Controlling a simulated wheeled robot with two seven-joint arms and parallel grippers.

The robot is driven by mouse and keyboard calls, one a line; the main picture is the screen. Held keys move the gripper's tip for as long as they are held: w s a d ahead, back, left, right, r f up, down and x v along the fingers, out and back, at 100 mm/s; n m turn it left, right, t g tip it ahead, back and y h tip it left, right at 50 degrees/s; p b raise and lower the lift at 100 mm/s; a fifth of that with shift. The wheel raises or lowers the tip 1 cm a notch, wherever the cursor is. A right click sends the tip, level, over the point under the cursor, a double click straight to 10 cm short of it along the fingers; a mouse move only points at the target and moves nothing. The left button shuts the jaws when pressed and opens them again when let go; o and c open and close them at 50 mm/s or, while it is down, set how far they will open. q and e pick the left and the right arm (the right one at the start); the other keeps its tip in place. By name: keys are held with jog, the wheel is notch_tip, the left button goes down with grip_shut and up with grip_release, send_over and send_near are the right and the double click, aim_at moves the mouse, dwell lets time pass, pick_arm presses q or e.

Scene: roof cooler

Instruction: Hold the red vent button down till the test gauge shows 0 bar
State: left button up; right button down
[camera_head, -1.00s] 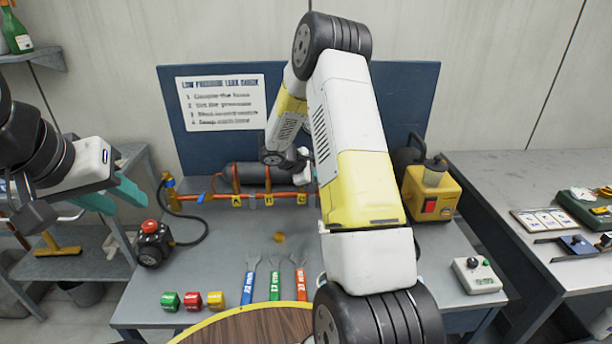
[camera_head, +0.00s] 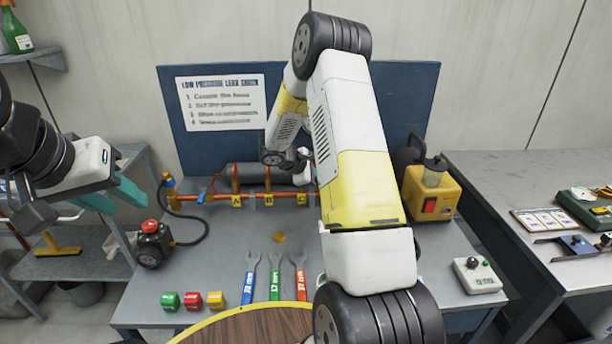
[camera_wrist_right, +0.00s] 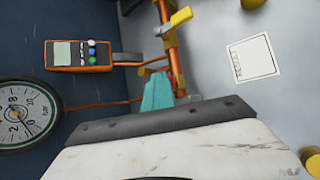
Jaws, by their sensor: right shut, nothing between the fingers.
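A red button (camera_head: 150,226) tops a small black unit at the left of the bench, joined by a black hose to the orange pipe (camera_head: 220,198). My left gripper (camera_head: 115,196) hangs to its upper left, apart from it, with teal fingers spread and empty. My right gripper (camera_wrist_right: 158,94) is shut and empty near the orange pipe in the right wrist view; my forearm hides it in the head view. A round dial gauge (camera_wrist_right: 22,114) is partly cut off in the right wrist view; I cannot read its needle surely.
An orange meter (camera_wrist_right: 79,55) with a small screen and buttons is near the dial. Three wrenches (camera_head: 274,280) lie at the front of the bench. A yellow pump unit (camera_head: 433,190) stands right of my forearm.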

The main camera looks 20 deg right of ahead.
jog(key=shift+r, duration=0.9)
jog(key=shift+r, duration=2.5)
